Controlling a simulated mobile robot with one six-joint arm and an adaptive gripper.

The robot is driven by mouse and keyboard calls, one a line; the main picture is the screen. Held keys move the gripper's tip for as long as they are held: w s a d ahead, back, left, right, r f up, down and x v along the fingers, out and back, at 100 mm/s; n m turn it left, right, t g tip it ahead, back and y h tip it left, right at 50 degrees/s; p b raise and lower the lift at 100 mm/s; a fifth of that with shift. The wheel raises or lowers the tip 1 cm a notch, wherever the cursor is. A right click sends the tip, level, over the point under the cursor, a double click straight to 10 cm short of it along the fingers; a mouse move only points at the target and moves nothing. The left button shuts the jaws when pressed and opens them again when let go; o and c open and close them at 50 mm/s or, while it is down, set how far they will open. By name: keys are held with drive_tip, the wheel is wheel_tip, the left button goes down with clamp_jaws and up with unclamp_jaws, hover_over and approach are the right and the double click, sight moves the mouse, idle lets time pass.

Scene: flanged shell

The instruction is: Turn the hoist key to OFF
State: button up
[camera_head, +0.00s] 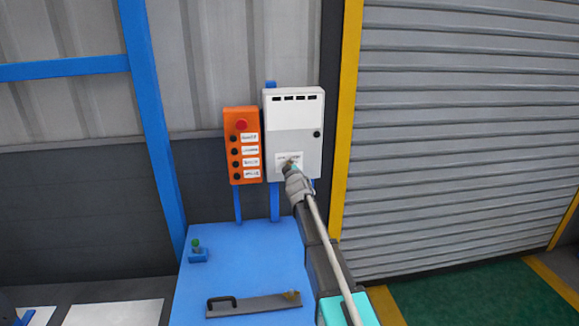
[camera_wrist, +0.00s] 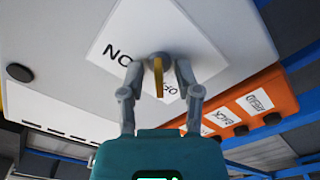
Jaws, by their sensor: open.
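The grey-white control box (camera_head: 295,140) is mounted above the blue bench, with a white label (camera_head: 282,157) low on its front. In the wrist view the label (camera_wrist: 122,35) shows lettering at ON and, partly hidden, at OFF, seen upside down. A yellow key (camera_wrist: 158,78) stands edge-on in a round grey switch (camera_wrist: 160,59) on the label. My gripper (camera_wrist: 157,72) is open, with one finger on each side of the key; I cannot tell whether either touches it. In the head view my gripper (camera_head: 291,169) is at the label and hides the key.
An orange button box (camera_head: 242,174) with a red button stands close left of the control box. The blue bench (camera_head: 235,260) below carries a handled grey bar (camera_head: 262,305) and a small green-topped blue item (camera_head: 197,252). A yellow post (camera_head: 347,120) stands to the right.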

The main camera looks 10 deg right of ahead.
drive_tip(key=shift+s, duration=0.15)
drive_tip(key=s, duration=1.2)
idle(0.4)
drive_tip(key=s+d+f+m+g+h, duration=0.1)
drive_tip(key=s+d+f+m+g, duration=0.1)
drive_tip(key=s+f+m+g, duration=0.3)
drive_tip(key=s+d+f+m+g+h, duration=0.1)
drive_tip(key=s+d+f+g, duration=0.15)
drive_tip(key=s+f, duration=0.5)
drive_tip(key=s+a+f+m+g+y, duration=0.1)
drive_tip(key=s+g, duration=0.4)
drive_tip(key=s, duration=0.5)
drive_tip(key=s+a+f+m+g+y, duration=0.1)
drive_tip(key=s+f+g, duration=0.4)
drive_tip(key=s, duration=0.6)
drive_tip(key=shift+a+m, duration=0.5)
drive_tip(key=shift+a, duration=0.55)
drive_tip(key=shift+g, duration=0.25)
drive_tip(key=shift+d, duration=0.1)
